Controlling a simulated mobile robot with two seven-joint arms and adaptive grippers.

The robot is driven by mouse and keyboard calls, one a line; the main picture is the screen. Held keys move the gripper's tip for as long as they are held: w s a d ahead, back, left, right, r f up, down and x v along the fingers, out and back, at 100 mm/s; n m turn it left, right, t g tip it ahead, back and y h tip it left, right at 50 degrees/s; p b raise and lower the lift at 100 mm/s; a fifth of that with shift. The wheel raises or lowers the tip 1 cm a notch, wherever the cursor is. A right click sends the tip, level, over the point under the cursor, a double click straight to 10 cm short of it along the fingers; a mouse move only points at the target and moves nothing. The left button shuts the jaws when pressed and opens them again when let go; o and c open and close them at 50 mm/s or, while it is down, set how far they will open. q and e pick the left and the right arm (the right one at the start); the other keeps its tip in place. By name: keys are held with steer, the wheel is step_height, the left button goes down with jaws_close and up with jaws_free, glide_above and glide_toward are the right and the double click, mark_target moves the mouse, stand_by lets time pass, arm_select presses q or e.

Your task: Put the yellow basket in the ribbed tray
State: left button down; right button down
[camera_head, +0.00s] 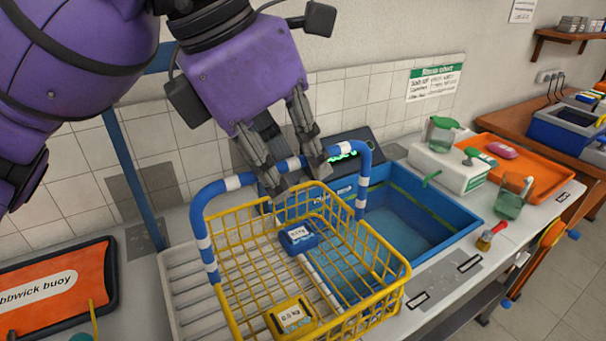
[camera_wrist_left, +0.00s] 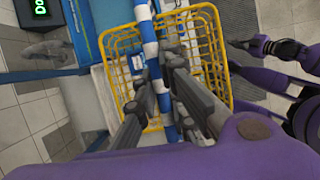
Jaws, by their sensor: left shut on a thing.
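The yellow basket (camera_head: 355,258) is a wire basket with a blue-and-white striped handle (camera_head: 205,237). It holds a blue weight block (camera_head: 298,238) and a yellow weight block (camera_head: 290,317). My left gripper (camera_head: 295,178) is shut on the top bar of the handle; the basket hangs level below it. The wrist view also shows the basket (camera_wrist_left: 205,45) and handle. The white ribbed tray (camera_head: 184,284) lies on the counter, behind and left of the basket, partly hidden by it. I cannot tell the gap below the basket. My right gripper (camera_wrist_left: 262,45) seems to show at the wrist view's right.
A blue basin (camera_head: 415,222) adjoins the tray on the right, partly behind the basket. Left is an orange board (camera_head: 60,295); a blue post (camera_head: 135,170) stands behind. A scale with a green-lidded jug (camera_head: 440,134), a beaker (camera_head: 511,200) and a brush (camera_head: 490,238) are farther right.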

arm_select(q)
steer(key=shift+w+a+f+b, duration=0.15)
steer(key=shift+w+a+f, duration=0.6)
steer(key=shift+a+f, duration=1.1)
steer(key=shift+w+a+f+b, duration=0.15)
steer(key=shift+w+a+f, duration=0.6)
steer(key=shift+a+f, duration=1.05)
steer(key=shift+w+a+f+b, duration=0.15)
steer(key=shift+w+a+f, duration=0.6)
steer(key=shift+a+f, duration=1.1)
steer(key=shift+d+f, duration=0.25)
steer(key=shift+d, duration=0.05)
steer(key=c, duration=2.3)
jaws_free()
steer(key=shift+f, duration=0.25)
steer(key=o, duration=0.5)
steer(key=shift+s, duration=0.15)
